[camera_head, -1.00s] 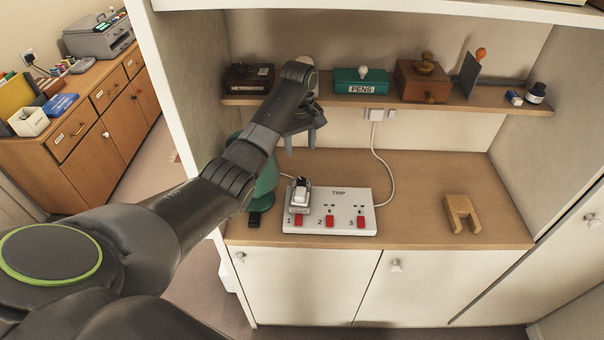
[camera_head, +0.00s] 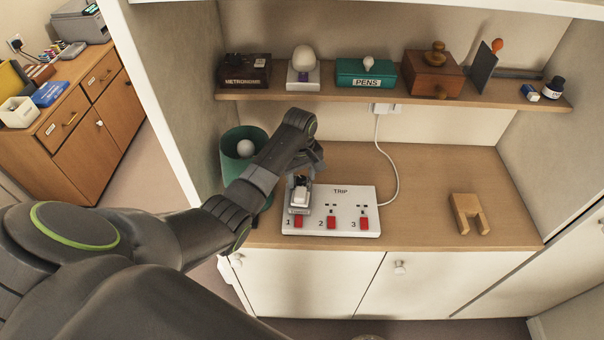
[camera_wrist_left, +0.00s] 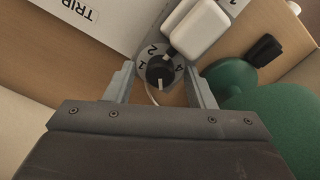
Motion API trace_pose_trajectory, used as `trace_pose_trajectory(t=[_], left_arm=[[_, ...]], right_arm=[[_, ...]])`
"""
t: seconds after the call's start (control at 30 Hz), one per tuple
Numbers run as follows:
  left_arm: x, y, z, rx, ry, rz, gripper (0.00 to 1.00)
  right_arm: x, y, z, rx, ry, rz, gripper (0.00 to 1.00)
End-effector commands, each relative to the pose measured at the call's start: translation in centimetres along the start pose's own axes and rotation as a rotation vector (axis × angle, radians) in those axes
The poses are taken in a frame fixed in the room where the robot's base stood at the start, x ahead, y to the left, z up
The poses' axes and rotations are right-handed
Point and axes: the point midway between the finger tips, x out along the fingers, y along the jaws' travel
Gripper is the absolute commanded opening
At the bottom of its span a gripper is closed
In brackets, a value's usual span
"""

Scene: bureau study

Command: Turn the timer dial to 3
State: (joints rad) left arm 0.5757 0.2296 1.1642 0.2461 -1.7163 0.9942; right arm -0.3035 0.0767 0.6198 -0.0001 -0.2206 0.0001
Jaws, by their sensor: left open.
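The timer dial (camera_wrist_left: 160,72) is a black knob with a white pointer, on a pale disc marked 1, 2 and 4; I cannot make out a 3. Its pointer faces the bottom of the left wrist view, away from the white block (camera_wrist_left: 200,30). The timer (camera_head: 300,197) sits at socket 1 of the white TRIP strip (camera_head: 351,201). My left gripper (camera_wrist_left: 161,82) is open, with one finger on each side of the dial and visible gaps. In the head view my left gripper (camera_head: 304,166) hides the dial. My right gripper is not in view.
A green bin (camera_head: 236,170) with a white ball-shaped thing stands left of the strip. A wooden block (camera_head: 466,213) lies to the right. The shelf above holds a metronome (camera_head: 245,72), a teal PENS box (camera_head: 366,77) and a wooden box (camera_head: 432,76). The desk right of the strip is mostly clear.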

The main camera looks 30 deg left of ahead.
Motion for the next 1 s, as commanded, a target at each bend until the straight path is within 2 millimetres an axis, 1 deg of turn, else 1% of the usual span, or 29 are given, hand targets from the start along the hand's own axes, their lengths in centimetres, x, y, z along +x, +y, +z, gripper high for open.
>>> trace_pose_trajectory(t=[0.07, 0.4, 0.57, 0.73, 1.0], left_arm=[[-0.01, 0.01, 0.01, 0.000, 0.000, 0.000, 0.49], [-0.01, 0.00, 0.00, 0.000, 0.000, -0.001, 0.05], [-0.01, 0.00, -0.01, 0.007, -0.001, -0.001, 0.04], [0.00, -0.01, -0.01, 0.052, -0.002, -0.001, 0.04], [0.00, -0.03, -0.03, 0.228, -0.005, -0.001, 0.04]], right_arm=[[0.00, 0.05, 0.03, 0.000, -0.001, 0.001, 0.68], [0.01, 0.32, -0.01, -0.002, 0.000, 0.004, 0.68], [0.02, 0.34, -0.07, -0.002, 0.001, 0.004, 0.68], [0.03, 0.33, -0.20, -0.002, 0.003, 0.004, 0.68], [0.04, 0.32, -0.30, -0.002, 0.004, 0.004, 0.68]])
